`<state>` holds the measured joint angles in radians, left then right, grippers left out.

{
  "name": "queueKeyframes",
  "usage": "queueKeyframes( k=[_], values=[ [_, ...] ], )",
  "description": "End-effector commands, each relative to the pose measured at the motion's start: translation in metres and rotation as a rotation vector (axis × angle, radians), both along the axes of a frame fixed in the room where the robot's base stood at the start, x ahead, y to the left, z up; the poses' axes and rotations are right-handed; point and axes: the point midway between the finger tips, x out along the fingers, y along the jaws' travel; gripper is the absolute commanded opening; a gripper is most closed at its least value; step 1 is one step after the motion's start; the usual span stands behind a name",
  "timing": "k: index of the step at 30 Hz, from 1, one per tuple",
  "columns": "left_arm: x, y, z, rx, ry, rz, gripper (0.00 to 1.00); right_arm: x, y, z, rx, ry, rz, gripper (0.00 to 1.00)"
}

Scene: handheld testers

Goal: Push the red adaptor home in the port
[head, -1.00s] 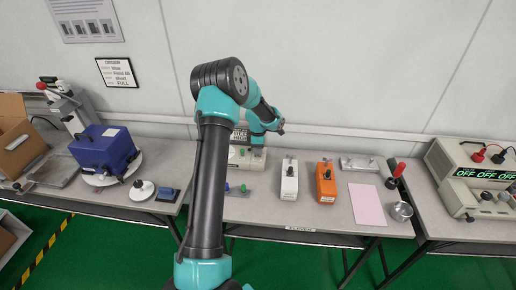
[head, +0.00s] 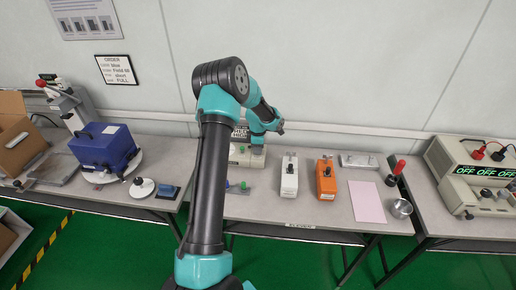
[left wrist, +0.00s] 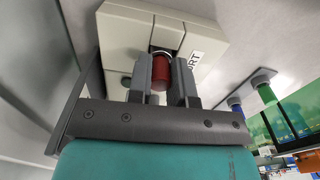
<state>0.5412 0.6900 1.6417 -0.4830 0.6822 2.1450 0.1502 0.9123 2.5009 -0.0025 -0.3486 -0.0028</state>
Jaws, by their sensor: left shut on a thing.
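The red adaptor (left wrist: 160,70) is a short red cylinder in the left wrist view. My left gripper (left wrist: 161,80) is shut on it, one grey finger on each side. The adaptor's far end is at the round metal-rimmed port (left wrist: 161,50) on a cream box (left wrist: 125,35). How deep it sits cannot be told. In the head view my left gripper (head: 258,142) points down over the cream box (head: 244,160) at the back of the middle table, partly hidden by my arm. The adaptor cannot be made out there. My right gripper is not in view.
Green and blue posts (head: 243,185) stand just in front of the cream box. A white tester (head: 289,178) and an orange tester (head: 326,180) stand to the right. A pink sheet (head: 367,202) lies flat farther right. A wall rail runs close behind.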

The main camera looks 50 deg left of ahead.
Motion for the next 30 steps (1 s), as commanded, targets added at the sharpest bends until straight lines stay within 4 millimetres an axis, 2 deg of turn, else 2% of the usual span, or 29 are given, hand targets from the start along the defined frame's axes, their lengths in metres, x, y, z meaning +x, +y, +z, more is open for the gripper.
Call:
queueKeyframes(
  k=[1, 10, 20, 26, 30],
  values=[
    [0.0, 0.0, -0.001, -0.001, 0.001, 0.0, 0.22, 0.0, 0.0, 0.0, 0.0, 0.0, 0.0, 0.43],
    [0.0, 0.0, 0.0, -0.001, 0.001, 0.0, 0.49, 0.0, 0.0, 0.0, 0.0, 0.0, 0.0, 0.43],
    [0.0, 0.0, 0.004, 0.001, -0.001, 0.0, 0.49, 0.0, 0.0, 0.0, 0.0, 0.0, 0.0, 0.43],
    [0.001, 0.0, 0.026, 0.002, -0.002, -0.002, 0.49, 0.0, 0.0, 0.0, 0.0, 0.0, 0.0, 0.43],
    [0.001, 0.0, 0.05, 0.001, -0.003, 0.0, 0.49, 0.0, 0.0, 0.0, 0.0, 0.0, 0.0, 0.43]
  ],
)
